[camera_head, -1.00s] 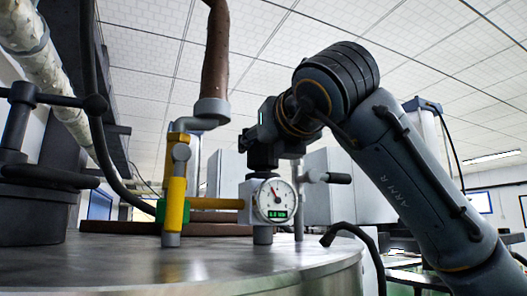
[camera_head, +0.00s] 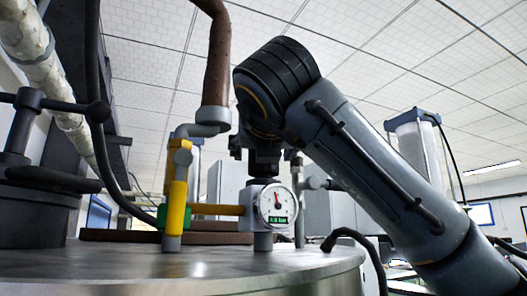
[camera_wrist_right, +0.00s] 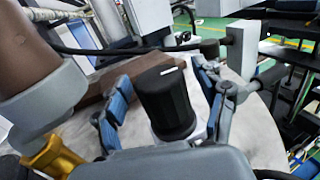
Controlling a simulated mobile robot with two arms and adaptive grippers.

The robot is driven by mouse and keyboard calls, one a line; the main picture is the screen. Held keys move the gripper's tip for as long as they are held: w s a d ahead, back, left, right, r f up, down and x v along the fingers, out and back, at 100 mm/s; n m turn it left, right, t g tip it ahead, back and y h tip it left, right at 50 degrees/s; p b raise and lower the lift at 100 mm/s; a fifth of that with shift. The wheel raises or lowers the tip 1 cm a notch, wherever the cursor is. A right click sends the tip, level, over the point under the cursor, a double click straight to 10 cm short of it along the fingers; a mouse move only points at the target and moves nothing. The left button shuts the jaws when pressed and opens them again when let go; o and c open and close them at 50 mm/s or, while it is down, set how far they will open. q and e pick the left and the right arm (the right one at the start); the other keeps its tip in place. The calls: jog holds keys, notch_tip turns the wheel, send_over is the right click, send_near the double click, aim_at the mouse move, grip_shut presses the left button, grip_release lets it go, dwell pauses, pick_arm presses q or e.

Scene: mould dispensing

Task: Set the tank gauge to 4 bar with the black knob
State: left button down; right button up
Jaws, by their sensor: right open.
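The round white tank gauge (camera_head: 277,204) sits on a grey block on the tank top, with a green display below its dial. Its needle points nearly straight up, slightly left; the digits are too small to read surely. In the right wrist view the black knob (camera_wrist_right: 166,103) stands between the blue-padded fingers of my right gripper (camera_wrist_right: 160,98), with a white mark on its top. The fingers are open, with a gap visible on each side. My left gripper is not in view.
A yellow valve handle (camera_head: 175,200) and yellow pipe (camera_head: 215,210) stand left of the gauge. A brown hose (camera_head: 215,60) rises close beside my right arm. A lever handle (camera_head: 318,183) is right of the gauge. The metal tank top (camera_head: 200,268) is clear in front.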

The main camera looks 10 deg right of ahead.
jog(key=s+a, duration=0.2)
jog(key=s, duration=1)
jog(key=shift+w+f, duration=0.1)
